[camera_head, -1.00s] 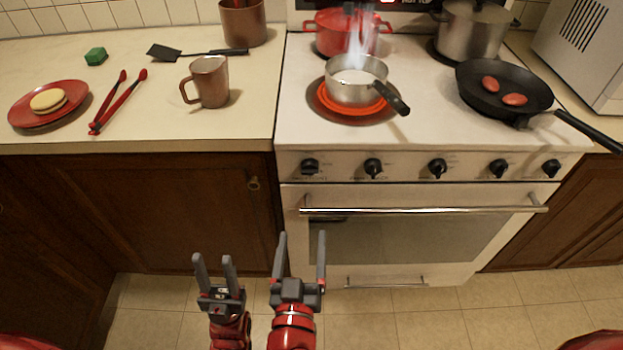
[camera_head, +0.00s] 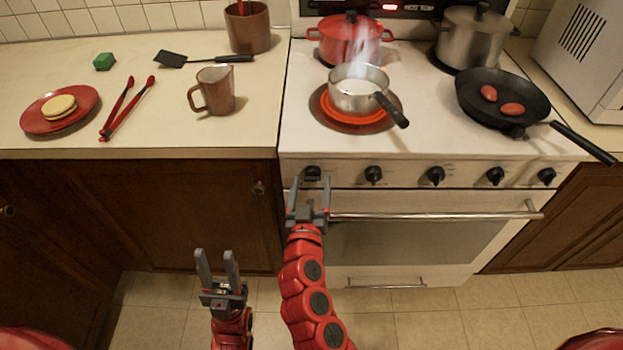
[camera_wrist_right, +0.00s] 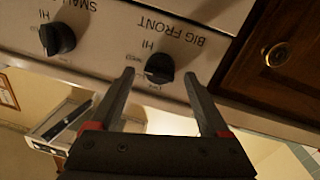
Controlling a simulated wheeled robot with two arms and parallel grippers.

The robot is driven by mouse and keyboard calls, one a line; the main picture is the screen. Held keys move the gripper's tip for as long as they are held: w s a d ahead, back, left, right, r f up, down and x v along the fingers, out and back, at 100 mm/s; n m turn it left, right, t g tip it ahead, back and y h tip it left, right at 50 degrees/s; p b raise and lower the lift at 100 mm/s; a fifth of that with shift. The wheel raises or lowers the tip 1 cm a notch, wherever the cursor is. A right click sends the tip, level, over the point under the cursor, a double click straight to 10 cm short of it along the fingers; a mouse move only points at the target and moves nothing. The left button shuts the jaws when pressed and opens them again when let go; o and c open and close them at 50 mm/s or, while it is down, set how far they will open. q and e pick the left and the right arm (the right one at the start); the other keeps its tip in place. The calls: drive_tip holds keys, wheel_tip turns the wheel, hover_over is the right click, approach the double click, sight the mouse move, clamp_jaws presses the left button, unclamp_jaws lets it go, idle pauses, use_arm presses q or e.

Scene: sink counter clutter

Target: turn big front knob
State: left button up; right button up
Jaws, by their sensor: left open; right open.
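The big front knob (camera_head: 312,173) is the black knob at the far left of the stove's front panel. In the right wrist view it (camera_wrist_right: 159,68) sits beside its "BIG FRONT" label, between my right fingers in the picture. My right gripper (camera_head: 308,190) is open and just in front of this knob in the head view; its fingertips (camera_wrist_right: 160,75) flank the knob, and I cannot tell whether they touch it. The small front knob (camera_wrist_right: 57,38) is to its left there. My left gripper (camera_head: 217,262) is open and empty, low in front of the cabinet.
The oven handle (camera_head: 435,215) runs just below the knobs. A steaming saucepan (camera_head: 357,95) sits on the glowing front left burner. A frying pan (camera_head: 540,95) has its handle sticking out at right. A mug (camera_head: 217,92) stands on the left counter.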

drive_tip(key=shift+w+f, duration=0.1)
drive_tip(key=shift+w, duration=0.45)
drive_tip(key=shift+d, duration=0.1)
clamp_jaws()
